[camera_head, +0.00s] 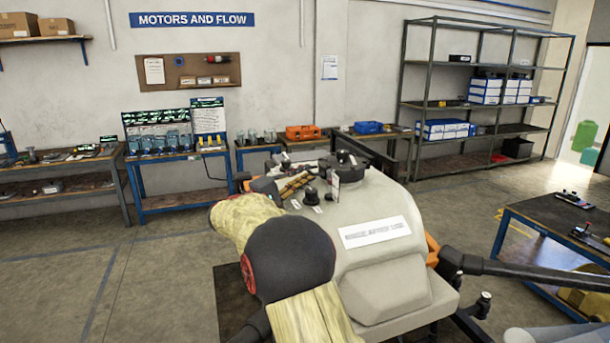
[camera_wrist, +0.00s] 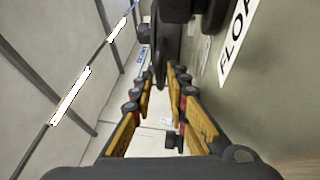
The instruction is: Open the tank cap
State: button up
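The spray drone's beige tank (camera_head: 385,265) stands in the middle of the head view, with a white label on its side. A wide black cap (camera_head: 345,163) sits on its top at the back. A smaller black knob (camera_head: 310,195) stands nearer on the top. My gripper (camera_head: 298,182), with yellow finger pads, is over the tank's left top, left of the wide cap. In the wrist view my gripper (camera_wrist: 163,82) is open, its fingers apart with a gap between them. A dark part shows beyond the fingertips; I cannot tell whether it is the cap. My arm hides the tank's left side.
A black drone arm (camera_head: 520,270) reaches right from the tank. A blue-framed table (camera_head: 540,222) stands at the right. Workbenches and a metal shelf (camera_head: 480,100) line the back wall. The floor at left is clear.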

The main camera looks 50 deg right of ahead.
jog(key=shift+d+r, duration=0.1)
jog(key=shift+d, duration=0.25)
jog(key=shift+c, duration=0.4)
grip_shut()
